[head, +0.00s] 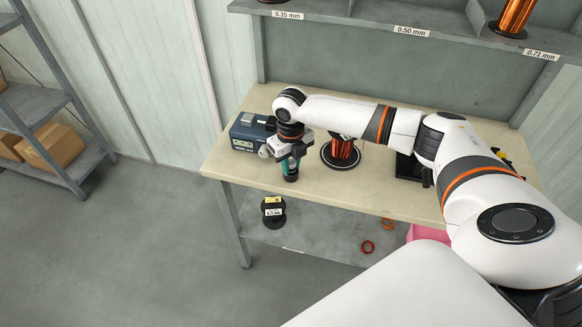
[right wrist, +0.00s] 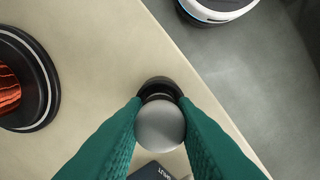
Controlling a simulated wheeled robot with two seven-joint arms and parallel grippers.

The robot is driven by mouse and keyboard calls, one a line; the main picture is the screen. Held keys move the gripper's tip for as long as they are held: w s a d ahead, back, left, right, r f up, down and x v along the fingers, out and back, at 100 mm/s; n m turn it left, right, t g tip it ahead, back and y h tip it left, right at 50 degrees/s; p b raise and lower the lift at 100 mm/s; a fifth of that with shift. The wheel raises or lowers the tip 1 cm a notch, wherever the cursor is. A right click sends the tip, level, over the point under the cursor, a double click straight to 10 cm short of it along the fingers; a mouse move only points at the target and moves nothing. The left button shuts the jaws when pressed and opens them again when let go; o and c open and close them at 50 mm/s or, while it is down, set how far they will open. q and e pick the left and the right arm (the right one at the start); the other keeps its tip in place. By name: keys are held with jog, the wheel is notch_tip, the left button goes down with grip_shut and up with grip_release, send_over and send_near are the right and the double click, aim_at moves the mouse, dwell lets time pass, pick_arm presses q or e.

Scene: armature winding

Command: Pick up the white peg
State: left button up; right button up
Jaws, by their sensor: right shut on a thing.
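My right gripper (head: 290,165) reaches down over the front left of the table. Its green fingers are shut on a pale grey round-headed piece (right wrist: 160,125), seen from above in the right wrist view. A dark base (right wrist: 160,86) shows just beyond the head, and a dark end also shows below the fingers in the head view (head: 291,178). I cannot tell whether this piece is the white peg, or whether it touches the table. No other clearly white peg shows. My left gripper is not in view.
A dark blue instrument box (head: 248,132) stands left of the gripper. A copper wire spool (head: 343,150) stands to its right. The front edge of the beige table (head: 330,193) is close. A lower shelf (head: 310,232) holds a black spool (head: 273,212) and orange rings (head: 368,247).

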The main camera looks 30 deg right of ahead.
aim_at(291, 161)
notch_tip(291, 161, up, 10)
jog(key=shift+r+b, duration=0.1)
jog(key=shift+b, duration=0.35)
